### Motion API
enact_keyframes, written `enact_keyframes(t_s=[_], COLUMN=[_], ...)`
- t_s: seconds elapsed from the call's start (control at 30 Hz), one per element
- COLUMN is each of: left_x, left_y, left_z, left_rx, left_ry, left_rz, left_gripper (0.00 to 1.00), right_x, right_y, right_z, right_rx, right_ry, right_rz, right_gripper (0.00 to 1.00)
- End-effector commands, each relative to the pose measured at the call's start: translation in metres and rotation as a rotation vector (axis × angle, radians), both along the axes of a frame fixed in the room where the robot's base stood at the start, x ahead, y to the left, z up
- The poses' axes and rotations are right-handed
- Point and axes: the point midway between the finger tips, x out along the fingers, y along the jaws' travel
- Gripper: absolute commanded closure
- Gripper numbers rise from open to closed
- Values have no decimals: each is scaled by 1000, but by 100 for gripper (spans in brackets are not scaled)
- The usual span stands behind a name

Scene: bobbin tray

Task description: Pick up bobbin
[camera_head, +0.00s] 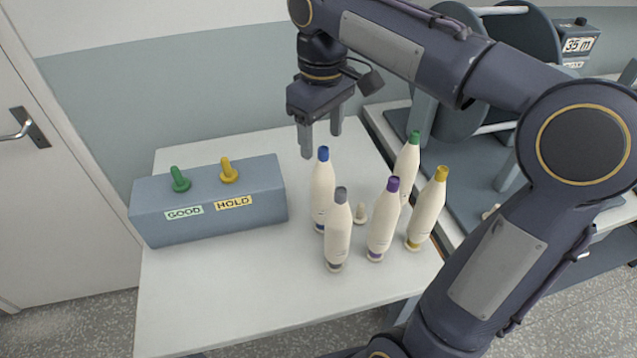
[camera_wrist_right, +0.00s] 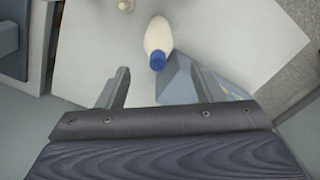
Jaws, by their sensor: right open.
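Several cream bobbins stand upright in a group on the white table. One has a blue tip (camera_head: 323,190), one grey (camera_head: 338,235), one purple (camera_head: 384,225), one yellow (camera_head: 427,212) and one green (camera_head: 407,165). My right gripper (camera_head: 322,142) is open and empty, above and behind the blue-tipped bobbin. In the right wrist view the blue-tipped bobbin (camera_wrist_right: 158,38) shows beyond the open fingers (camera_wrist_right: 161,88), roughly centred between them and apart from them. My left gripper is not in view.
A grey-blue box (camera_head: 210,210) with a green peg (camera_head: 180,179) labelled GOOD and a yellow peg (camera_head: 228,170) labelled HOLD stands left on the table (camera_head: 230,300). A small cream peg (camera_head: 360,213) stands among the bobbins. Reel machinery (camera_head: 470,170) is at the right. The front of the table is clear.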

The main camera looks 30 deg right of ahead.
Motion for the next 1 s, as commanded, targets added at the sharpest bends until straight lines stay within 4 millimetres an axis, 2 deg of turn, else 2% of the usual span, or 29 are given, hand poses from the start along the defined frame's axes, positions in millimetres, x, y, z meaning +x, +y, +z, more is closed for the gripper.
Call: enact_keyframes(t_s=[0.4,0.7,1.0], left_x=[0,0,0], left_y=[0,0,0], left_z=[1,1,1], left_rx=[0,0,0], left_ry=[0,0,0], left_rz=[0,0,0], left_gripper=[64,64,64], right_x=[-1,-1,-1], right_y=[-3,-3,-3], right_z=[-55,-61,-60], right_rx=[0,1,1], right_ry=[2,-1,-1], right_rz=[-1,-1,-1], right_gripper=[39,39,78])
